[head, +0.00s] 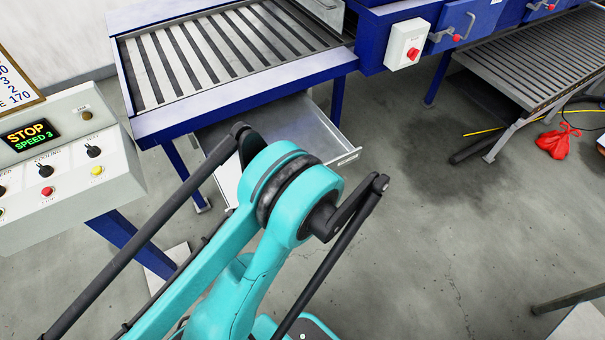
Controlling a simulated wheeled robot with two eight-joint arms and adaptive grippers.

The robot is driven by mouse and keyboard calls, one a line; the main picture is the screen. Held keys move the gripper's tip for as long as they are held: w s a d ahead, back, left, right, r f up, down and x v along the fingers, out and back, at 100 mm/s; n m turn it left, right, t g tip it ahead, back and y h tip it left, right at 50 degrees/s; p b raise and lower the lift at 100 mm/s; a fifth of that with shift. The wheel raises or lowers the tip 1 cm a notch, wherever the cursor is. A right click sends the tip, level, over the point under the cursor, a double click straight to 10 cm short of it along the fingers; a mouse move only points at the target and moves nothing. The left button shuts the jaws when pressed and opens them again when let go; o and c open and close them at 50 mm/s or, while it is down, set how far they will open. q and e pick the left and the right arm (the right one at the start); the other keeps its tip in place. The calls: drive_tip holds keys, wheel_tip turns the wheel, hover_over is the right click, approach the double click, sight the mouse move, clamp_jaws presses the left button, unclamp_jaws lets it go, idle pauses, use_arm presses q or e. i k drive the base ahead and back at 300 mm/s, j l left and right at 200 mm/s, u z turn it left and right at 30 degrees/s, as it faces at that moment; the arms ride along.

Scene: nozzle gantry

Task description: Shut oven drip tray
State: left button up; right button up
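The drip tray (295,122) is a shallow grey metal drawer. It is pulled out below the blue slatted table (230,55), with its inside open to view. Part of its front panel, with a small handle, shows at the right (345,158). My teal arm covers the left part of its front. Neither of my grippers can be seen in the head view, so I cannot tell whether anything touches the tray.
A control panel (60,150) reading "STOP SPEED 3" stands at the left. A slatted conveyor (535,65) and red bag (553,142) are at the right.

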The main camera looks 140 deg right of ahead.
sight(294, 118)
drive_tip(key=i+j+z, duration=0.15)
drive_tip(key=z, duration=4.55)
drive_tip(key=k+l, duration=0.1)
drive_tip(key=l, duration=0.15)
